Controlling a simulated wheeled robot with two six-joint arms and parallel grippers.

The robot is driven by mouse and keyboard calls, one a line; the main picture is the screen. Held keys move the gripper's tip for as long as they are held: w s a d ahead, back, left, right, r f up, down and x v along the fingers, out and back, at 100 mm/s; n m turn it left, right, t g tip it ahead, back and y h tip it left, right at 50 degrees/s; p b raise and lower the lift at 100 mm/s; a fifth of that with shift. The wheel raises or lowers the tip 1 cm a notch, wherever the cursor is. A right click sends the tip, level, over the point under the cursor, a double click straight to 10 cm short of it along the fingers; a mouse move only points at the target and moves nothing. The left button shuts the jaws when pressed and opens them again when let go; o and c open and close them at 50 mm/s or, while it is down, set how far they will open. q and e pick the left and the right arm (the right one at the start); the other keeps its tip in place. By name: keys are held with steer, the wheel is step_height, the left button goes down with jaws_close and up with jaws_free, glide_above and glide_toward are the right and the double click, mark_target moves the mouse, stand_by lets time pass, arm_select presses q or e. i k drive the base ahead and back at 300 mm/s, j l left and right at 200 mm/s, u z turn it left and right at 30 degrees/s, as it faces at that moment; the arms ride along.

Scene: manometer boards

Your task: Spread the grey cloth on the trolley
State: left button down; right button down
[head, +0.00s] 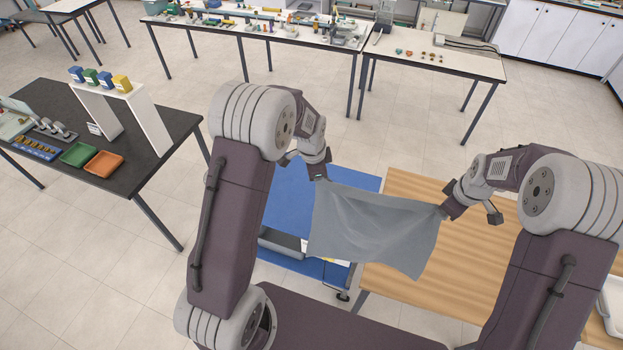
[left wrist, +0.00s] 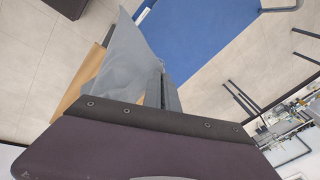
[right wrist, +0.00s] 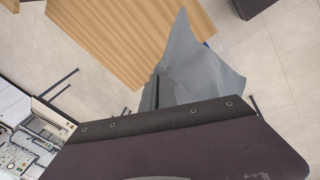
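The grey cloth (head: 372,228) hangs stretched between my two grippers, its lower edge falling free. My left gripper (head: 322,180) is shut on its upper left corner; the cloth also shows in the left wrist view (left wrist: 122,62). My right gripper (head: 443,212) is shut on its upper right corner; the cloth shows in the right wrist view (right wrist: 195,65) too. The blue-topped trolley (head: 350,182) stands behind and below the cloth, with a lower blue shelf. The cloth hides part of its top. The left wrist view shows the blue top (left wrist: 205,35) beyond the gripper.
A wooden table (head: 480,262) stands right beside the trolley, under my right gripper. A dark table (head: 160,150) at the left bears a white stand (head: 150,115), an orange tray (head: 103,163) and a green tray (head: 79,154). White-topped benches (head: 440,62) stand at the back.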

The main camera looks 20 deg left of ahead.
mark_target(290, 204)
steer(key=i+j, duration=0.2)
steer(key=j, duration=0.15)
steer(key=i+j, duration=0.15)
steer(key=j, duration=0.2)
steer(key=i+j, duration=0.4)
steer(key=j, duration=0.25)
steer(key=i, duration=1.1)
